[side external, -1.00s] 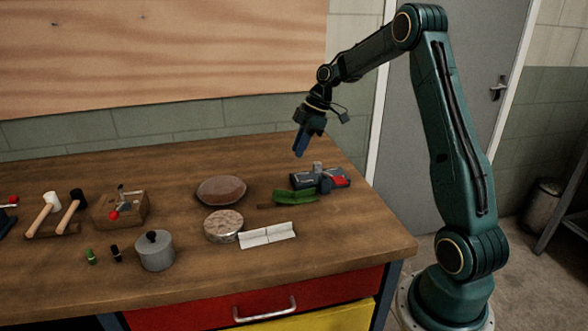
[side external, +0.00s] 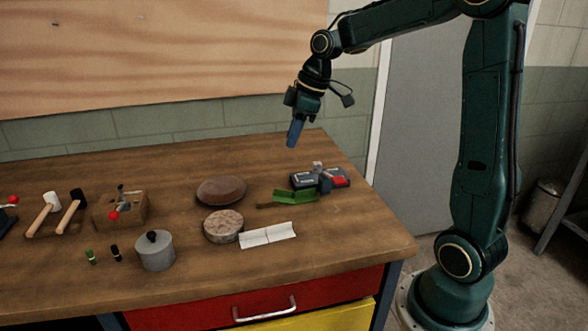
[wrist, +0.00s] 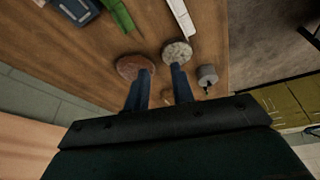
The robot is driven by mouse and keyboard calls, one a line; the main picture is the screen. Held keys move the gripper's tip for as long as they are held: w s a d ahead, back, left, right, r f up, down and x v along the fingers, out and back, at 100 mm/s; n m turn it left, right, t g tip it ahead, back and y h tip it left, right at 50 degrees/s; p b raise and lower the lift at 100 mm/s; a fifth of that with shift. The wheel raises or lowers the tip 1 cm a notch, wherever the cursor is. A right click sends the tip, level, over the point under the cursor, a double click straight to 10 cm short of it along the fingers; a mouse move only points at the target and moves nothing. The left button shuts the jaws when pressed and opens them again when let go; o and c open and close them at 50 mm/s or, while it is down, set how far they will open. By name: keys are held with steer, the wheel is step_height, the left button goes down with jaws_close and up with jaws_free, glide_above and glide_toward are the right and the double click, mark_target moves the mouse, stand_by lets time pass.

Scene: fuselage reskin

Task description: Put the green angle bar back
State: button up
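The green angle bar (side external: 296,196) lies on the wooden bench, beside the dark grey and red vise-like device (side external: 325,181). A thin brown strip shows at the bar's left end. The bar also shows at the top of the wrist view (wrist: 118,15), partly cut off by the frame edge. My gripper (side external: 293,140) hangs in the air above the back of the bench, clear of the bar. In the wrist view its two blue fingers (wrist: 160,90) are apart with nothing held between them.
A white angle bar (side external: 267,235) lies in front of the green one. A brown disc (side external: 221,190), a speckled disc (side external: 223,226) and a grey lidded pot (side external: 155,251) stand to the left. Mallets (side external: 57,215) and a wooden block (side external: 120,208) are farther left. The back of the bench is clear.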

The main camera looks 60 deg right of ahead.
steer(key=s+a+r+m+t+h, duration=0.1)
steer(key=s+a+r+m, duration=0.25)
steer(key=s+a, duration=0.6)
steer(key=s+a+f+m+t, duration=0.1)
steer(key=s+a+m, duration=0.1)
steer(key=s, duration=1)
steer(key=shift+f+m+h, duration=0.3)
steer(key=shift+f+m, duration=0.05)
steer(key=shift+o, duration=0.6)
